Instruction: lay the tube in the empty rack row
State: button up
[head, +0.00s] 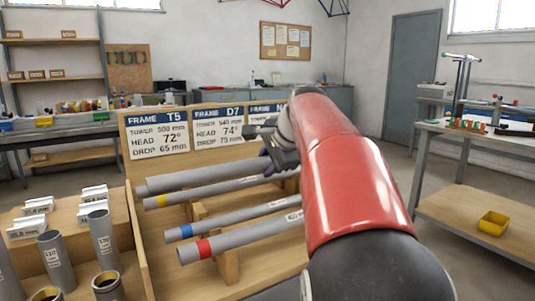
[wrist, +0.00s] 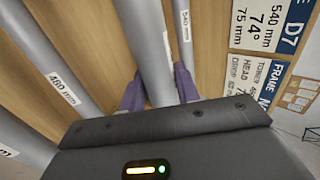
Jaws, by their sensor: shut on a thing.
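My gripper (head: 268,162) is shut on a plain grey tube (head: 205,177), which lies lengthwise between the fingers in the wrist view (wrist: 146,40). The tube looks roughly parallel to the racked tubes. In the wrist view it lies between a tube marked 540 mm (wrist: 183,30) and one marked 480 mm (wrist: 62,85). On the wooden rack (head: 229,262) are tubes with yellow (head: 215,190), blue (head: 225,217) and red (head: 240,238) bands. A wider gap shows between the yellow and blue ones. My arm hides the right ends; height over the rack is unclear.
A board with frame cards (head: 155,135) stands close behind the rack. At the left, short upright tubes (head: 104,235) and white label blocks (head: 93,193) stand on a wooden surface. A side table (head: 470,195) with a yellow bin (head: 493,223) is at the right.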

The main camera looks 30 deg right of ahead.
jog(key=shift+f+b, duration=2.2)
jog(key=shift+f, duration=1.1)
jog(key=o, duration=1.1)
jog(key=shift+c, duration=0.2)
